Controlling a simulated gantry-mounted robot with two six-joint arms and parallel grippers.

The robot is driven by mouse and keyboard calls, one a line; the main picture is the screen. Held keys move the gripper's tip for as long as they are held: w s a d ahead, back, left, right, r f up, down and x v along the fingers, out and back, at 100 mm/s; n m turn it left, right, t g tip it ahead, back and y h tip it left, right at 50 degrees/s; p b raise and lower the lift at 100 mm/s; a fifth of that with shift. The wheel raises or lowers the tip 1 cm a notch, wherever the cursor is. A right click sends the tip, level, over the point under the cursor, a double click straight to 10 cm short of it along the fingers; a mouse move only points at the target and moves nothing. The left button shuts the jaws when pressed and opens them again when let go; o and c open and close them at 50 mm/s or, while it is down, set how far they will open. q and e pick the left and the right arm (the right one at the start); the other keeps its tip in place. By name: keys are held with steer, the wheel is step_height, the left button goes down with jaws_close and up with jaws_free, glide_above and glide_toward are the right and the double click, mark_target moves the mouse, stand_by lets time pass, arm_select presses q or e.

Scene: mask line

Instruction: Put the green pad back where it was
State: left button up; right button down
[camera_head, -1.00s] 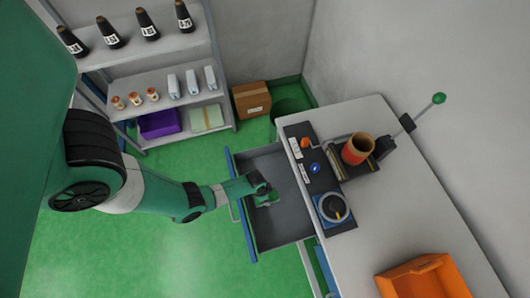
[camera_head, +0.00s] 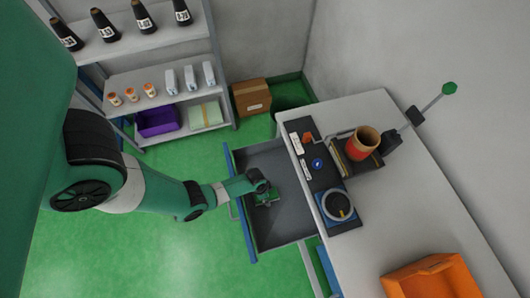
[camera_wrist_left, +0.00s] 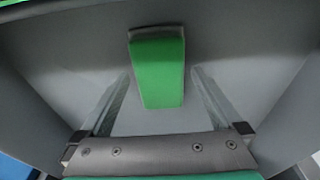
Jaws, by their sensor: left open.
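The green pad (camera_wrist_left: 158,72) lies on the grey floor of the open drawer (camera_head: 283,222). In the left wrist view it is a green block with a dark grey end, in line with the gap between my fingers. My left gripper (camera_wrist_left: 160,95) is open, with one finger on each side of the pad and clear space beside it. In the head view my left gripper (camera_head: 266,194) reaches down into the drawer and largely covers the pad. My right gripper is not in view.
The drawer sits under a worktable (camera_head: 375,225) with a control panel (camera_head: 315,165), an orange-red cup (camera_head: 361,143) and an orange bin (camera_head: 435,278). A shelf with bottles, a purple bin (camera_head: 158,121) and a cardboard box (camera_head: 251,97) stand at the back. Green floor left of the drawer is clear.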

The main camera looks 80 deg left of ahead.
arm_select(q)
step_height(320, 180, up, 12)
steer(key=s+p, duration=0.1)
steer(key=p, duration=1.1)
steer(key=shift+s+r, duration=0.15)
steer(key=shift+s, duration=0.25)
steer(key=shift+d, duration=0.1)
